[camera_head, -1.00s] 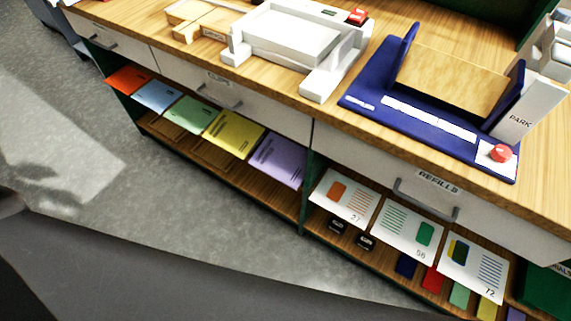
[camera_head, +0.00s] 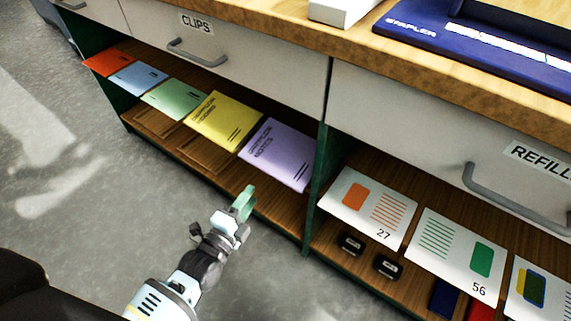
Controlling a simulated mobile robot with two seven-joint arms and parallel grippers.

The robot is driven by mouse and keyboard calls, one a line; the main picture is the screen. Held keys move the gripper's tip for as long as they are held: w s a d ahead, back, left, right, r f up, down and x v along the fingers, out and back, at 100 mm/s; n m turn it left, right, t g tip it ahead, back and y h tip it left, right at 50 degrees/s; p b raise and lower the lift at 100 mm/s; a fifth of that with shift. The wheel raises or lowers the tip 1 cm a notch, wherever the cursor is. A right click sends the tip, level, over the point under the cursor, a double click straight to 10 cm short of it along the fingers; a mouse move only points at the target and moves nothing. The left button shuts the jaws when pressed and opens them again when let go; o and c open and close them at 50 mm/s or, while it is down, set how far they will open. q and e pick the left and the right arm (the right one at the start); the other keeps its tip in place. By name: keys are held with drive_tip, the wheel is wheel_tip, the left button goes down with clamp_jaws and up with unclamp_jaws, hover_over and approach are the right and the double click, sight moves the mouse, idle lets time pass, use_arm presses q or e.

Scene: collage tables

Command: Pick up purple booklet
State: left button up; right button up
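The purple booklet (camera_head: 278,153) lies on the open shelf under the drawers, at the right end of a row of coloured booklets. It is fully visible and close to the green upright divider. My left gripper (camera_head: 245,203) is in front of the shelf, below and left of the purple booklet and apart from it. It has green fingertips; they appear close together, and I cannot tell whether a gap is between them. My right gripper is not in view.
Yellow (camera_head: 222,120), green (camera_head: 172,100), blue (camera_head: 138,78) and orange (camera_head: 107,62) booklets lie left of it. The green divider (camera_head: 318,190) stands right of it. Beyond are numbered cards (camera_head: 367,207) and black blocks (camera_head: 351,243). Drawers with handles (camera_head: 197,53) overhang the shelf. Grey floor is clear at left.

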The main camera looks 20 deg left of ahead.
use_arm(q)
drive_tip(key=shift+w, duration=0.65)
drive_tip(key=w+d+b, duration=0.1)
drive_tip(key=w+b, duration=0.2)
drive_tip(key=w, duration=0.4)
drive_tip(key=shift+w+d, duration=0.15)
drive_tip(key=shift+w, duration=0.05)
